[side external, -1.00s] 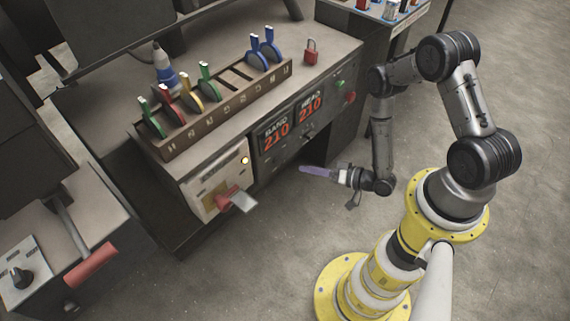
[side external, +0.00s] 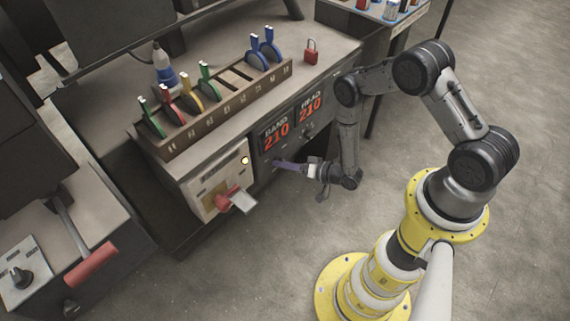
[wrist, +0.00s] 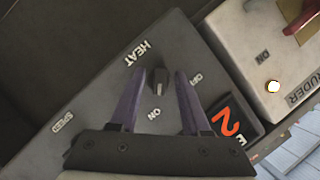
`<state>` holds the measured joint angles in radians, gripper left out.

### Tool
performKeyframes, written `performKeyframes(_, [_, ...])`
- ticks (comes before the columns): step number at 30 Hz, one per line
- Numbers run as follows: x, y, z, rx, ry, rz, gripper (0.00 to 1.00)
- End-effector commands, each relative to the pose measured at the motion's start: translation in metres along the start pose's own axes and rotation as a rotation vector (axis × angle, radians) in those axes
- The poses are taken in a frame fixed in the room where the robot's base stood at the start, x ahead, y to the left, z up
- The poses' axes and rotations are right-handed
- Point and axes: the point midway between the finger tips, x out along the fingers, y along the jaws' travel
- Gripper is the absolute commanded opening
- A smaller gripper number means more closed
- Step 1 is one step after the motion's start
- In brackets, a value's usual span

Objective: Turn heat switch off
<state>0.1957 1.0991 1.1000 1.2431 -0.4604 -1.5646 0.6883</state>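The heat switch (wrist: 157,80) is a small dark knob on the grey panel, under the label "HEAT" in the wrist view. A light mark on the knob appears to face the "ON" label (wrist: 153,113); the "OFF" label (wrist: 196,80) lies to its right. My gripper (wrist: 159,74) is open, with one purple finger on each side of the knob. I cannot tell whether either finger touches it. In the side external view my gripper (side external: 279,163) has its tips at the panel front below the "BAND 210" display (side external: 275,140). The knob cannot be made out there.
A red lever (side external: 228,196) with a grey plate juts from the white extruder panel (side external: 215,180), left of my gripper. A rack (side external: 220,108) of coloured clamps and a red padlock (side external: 311,50) stand on the bench top. The floor before the bench is clear.

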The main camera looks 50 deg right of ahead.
Motion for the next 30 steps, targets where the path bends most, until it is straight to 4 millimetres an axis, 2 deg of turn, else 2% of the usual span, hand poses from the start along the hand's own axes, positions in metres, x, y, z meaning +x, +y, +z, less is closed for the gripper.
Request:
performKeyframes(1, [-0.0001,-0.0001,-0.0001,0.000,0.000,0.000,0.36])
performKeyframes(7, [-0.0002,0.0000,-0.0002,0.000,0.000,0.000,0.00])
performKeyframes(20, [-0.0001,-0.0010,-0.0005,-0.055,0.001,0.021,0.00])
performKeyframes(30, [0.0000,-0.0026,0.0000,-0.286,0.000,0.115,0.00])
